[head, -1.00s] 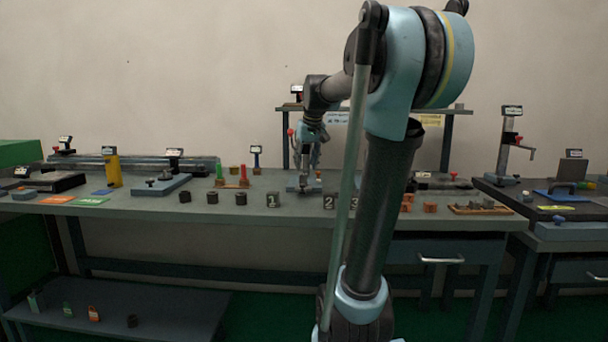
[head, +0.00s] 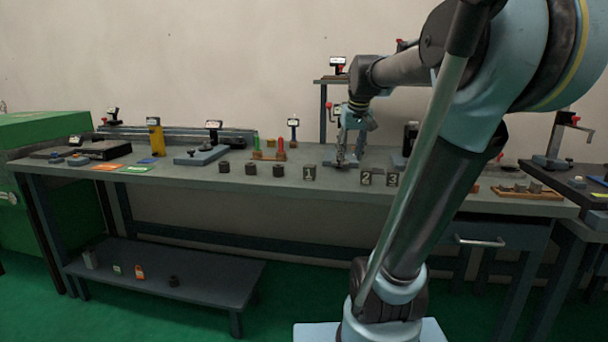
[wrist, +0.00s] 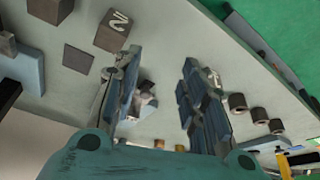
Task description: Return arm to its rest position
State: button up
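My gripper (head: 357,130) hangs over the back part of the long workbench (head: 290,183), behind the number blocks, in the head view. In the wrist view its two fingers (wrist: 160,85) stand apart with a clear gap, and nothing is seen clamped between them. A small metallic part (wrist: 147,100) shows behind the left finger; I cannot tell what it is. My arm is stretched forward and covers the right part of the bench.
Number blocks 1 (head: 309,173) and 2 (head: 366,177) stand near the front edge. Several dark cylinders (head: 251,169) stand left of them. A low shelf (head: 190,275) is at lower left.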

jog(key=s+d+f+m+g, duration=0.1)
jog(key=s+f, duration=2.2)
jog(key=f, duration=0.1)
jog(key=shift+s+d+f+g+h, duration=0.15)
jog(key=shift+s+f+g+h, duration=0.15)
jog(key=shift+g, duration=0.1)
jog(key=shift+w+f, duration=0.2)
jog(key=shift+w, duration=0.3)
